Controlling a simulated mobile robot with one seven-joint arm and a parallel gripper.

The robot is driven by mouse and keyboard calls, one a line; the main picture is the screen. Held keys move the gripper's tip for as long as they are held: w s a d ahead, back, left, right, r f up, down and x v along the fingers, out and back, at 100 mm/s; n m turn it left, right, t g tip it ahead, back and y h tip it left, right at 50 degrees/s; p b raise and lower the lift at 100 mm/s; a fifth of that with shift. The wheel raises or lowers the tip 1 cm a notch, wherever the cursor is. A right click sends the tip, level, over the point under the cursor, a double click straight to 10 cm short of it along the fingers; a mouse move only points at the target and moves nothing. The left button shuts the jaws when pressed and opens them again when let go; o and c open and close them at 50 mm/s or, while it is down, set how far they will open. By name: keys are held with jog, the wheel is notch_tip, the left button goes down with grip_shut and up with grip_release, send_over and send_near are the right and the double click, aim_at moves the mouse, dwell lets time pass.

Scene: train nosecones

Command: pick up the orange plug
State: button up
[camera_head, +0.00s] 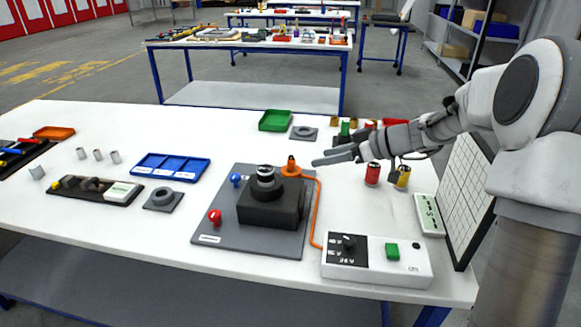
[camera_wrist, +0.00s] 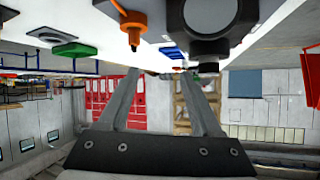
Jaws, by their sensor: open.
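In the wrist view, which is upside down, the orange plug (camera_wrist: 133,28) shows at the top, beside the dark block's round grey top (camera_wrist: 207,15). The two fingers (camera_wrist: 165,73) are spread with a clear gap between them.
Red and blue knobs (camera_head: 215,217) stand on the grey base plate (camera_head: 225,240). A blue tray (camera_head: 171,167) and a green tray (camera_head: 275,120) lie left and behind. Red and yellow cylinders (camera_head: 372,174) stand below my arm. A white gridded panel (camera_head: 462,200) stands upright at right.

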aim_at(291, 166)
jog(key=w+d+f+t+b, duration=0.1)
jog(key=w+d+f, duration=0.1)
jog(key=w+f, duration=0.2)
jog(key=shift+n+y, duration=0.3)
jog(key=shift+y, duration=0.2)
jog(key=x, duration=1.7)
jog(key=shift+w+d+r, duration=0.15)
jog(key=shift+w+r, duration=0.1)
jog(key=shift+w, duration=0.1)
grip_shut()
